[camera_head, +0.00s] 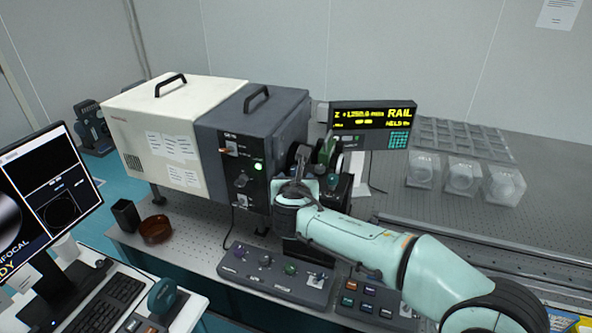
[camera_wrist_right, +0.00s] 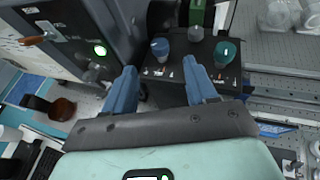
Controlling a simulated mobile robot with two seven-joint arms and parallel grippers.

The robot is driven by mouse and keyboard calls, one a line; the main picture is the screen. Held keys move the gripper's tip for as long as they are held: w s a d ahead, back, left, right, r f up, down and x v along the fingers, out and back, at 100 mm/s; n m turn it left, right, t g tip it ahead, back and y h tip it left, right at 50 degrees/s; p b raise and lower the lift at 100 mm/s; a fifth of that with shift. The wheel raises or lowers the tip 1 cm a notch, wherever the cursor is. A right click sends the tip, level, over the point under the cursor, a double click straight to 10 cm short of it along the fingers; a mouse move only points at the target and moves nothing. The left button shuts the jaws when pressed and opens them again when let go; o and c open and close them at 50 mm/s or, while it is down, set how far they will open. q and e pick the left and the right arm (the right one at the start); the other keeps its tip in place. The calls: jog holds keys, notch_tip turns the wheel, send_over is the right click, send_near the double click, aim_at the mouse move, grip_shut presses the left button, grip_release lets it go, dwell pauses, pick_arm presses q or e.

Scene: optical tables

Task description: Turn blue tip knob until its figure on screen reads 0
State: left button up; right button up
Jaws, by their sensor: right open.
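The blue knob (camera_wrist_right: 160,47) stands upright on a dark panel in the right wrist view, beside a grey knob (camera_wrist_right: 195,34) and a teal knob (camera_wrist_right: 228,52). My right gripper (camera_wrist_right: 160,68) is open, its two blue fingers apart. The blue knob shows beyond the gap between the fingertips; contact is not visible. In the head view my right arm hides the blue knob, and the teal knob (camera_head: 333,182) shows beside the wrist. The display (camera_head: 372,115) has yellow text with "RAIL" and "HELD"; its smaller figures are hard to read. My left gripper is out of view.
A grey and white instrument box (camera_head: 195,140) stands left of my right gripper. A control box with several knobs (camera_head: 275,275) is in front. Clear-covered parts (camera_head: 460,177) stand at the right. A monitor (camera_head: 45,200) and keyboard (camera_head: 105,305) are at the left.

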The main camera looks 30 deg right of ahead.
aim_at(296, 170)
jog(key=p+x, duration=0.1)
jog(key=x, duration=1)
jog(key=shift+a, duration=0.1)
pick_arm(q)
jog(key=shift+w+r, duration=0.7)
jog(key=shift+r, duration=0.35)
jog(key=shift+p, duration=0.3)
pick_arm(e)
jog(key=c, duration=1)
